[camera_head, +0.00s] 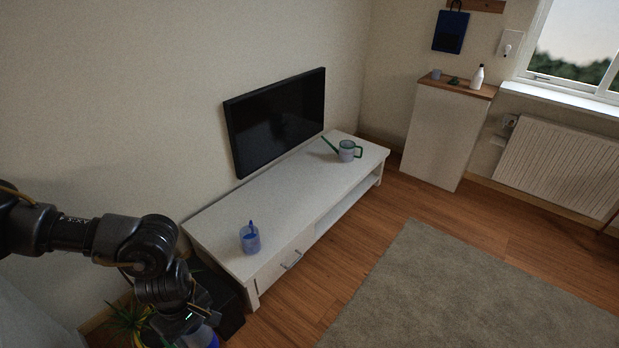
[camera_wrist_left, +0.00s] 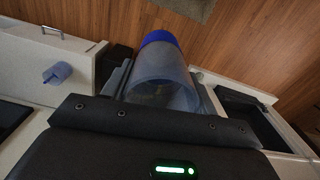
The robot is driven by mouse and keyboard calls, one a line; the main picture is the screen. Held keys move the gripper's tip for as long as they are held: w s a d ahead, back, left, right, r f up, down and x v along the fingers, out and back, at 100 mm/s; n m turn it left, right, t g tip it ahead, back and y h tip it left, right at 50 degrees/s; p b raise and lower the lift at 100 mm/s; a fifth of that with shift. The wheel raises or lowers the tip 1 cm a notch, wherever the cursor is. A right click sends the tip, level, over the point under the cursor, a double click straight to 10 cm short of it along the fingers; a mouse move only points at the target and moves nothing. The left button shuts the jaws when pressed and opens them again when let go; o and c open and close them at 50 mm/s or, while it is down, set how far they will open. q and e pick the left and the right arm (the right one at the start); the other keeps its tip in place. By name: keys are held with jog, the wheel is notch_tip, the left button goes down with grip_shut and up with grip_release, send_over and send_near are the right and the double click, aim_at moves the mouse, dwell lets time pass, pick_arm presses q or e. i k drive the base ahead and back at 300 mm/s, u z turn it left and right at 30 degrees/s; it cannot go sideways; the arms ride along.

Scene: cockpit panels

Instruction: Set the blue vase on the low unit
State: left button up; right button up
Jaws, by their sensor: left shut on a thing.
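The blue vase (camera_wrist_left: 163,75), a translucent cylinder with a darker blue end, is held between the jaws of my left gripper (camera_wrist_left: 162,88) in the left wrist view. In the head view only part of the vase (camera_head: 203,338) shows at the bottom edge, below my left gripper (camera_head: 188,321). The low unit (camera_head: 215,223) is a long white bench with a drawer and an open shelf. My gripper and the vase are in front of its near left end, apart from it. My right gripper is not in view.
A plant (camera_head: 131,318) is beside my left arm. A grey rug (camera_head: 465,290) covers the floor.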

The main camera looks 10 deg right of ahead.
aim_at(288, 221)
jog(key=z, duration=0.95)
jog(key=i, duration=1.3)
jog(key=z, duration=0.5)
jog(key=i, duration=1.55)
jog(key=u, duration=1.4)
jog(key=i, duration=0.9)
jog(key=u, duration=0.85)
